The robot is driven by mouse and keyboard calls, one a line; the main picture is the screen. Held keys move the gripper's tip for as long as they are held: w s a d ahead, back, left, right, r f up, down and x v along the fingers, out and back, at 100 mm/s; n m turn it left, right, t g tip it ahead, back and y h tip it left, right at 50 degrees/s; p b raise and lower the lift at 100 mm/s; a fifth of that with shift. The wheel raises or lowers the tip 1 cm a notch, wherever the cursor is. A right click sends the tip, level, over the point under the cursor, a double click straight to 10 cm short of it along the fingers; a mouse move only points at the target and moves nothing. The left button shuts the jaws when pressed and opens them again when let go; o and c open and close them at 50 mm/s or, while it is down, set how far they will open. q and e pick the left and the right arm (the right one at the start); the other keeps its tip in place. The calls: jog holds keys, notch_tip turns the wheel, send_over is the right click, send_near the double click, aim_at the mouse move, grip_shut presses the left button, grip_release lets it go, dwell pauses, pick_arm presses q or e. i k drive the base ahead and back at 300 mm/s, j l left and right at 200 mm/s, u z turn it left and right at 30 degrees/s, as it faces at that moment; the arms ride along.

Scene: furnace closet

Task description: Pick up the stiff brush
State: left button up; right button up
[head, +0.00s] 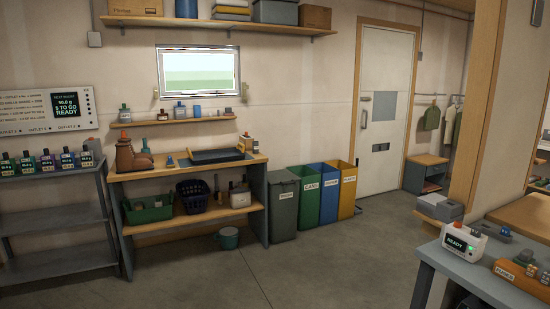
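I cannot make out a stiff brush for certain in the head view. A wooden workbench (187,173) stands against the far wall. On its top are brown boots (132,155), a small blue item (170,161), a dark shallow tray (217,156) and bottles at the right end. Its lower shelf holds a green basket (148,211), a dark blue basket (193,197) and some small containers. The small items are too small to identify. Neither of my grippers shows in this view.
Grey, green, blue and yellow bins (306,198) stand right of the workbench. A grey shelf rack (55,220) is at left. A grey table (475,268) is at front right. The middle floor is clear.

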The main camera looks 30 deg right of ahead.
aim_at(170, 163)
jog(key=z, duration=0.15)
jog(key=i+u, duration=0.25)
jog(key=i, duration=2.55)
jog(key=i+z, duration=0.1)
jog(key=i, duration=0.9)
jog(key=j, duration=0.1)
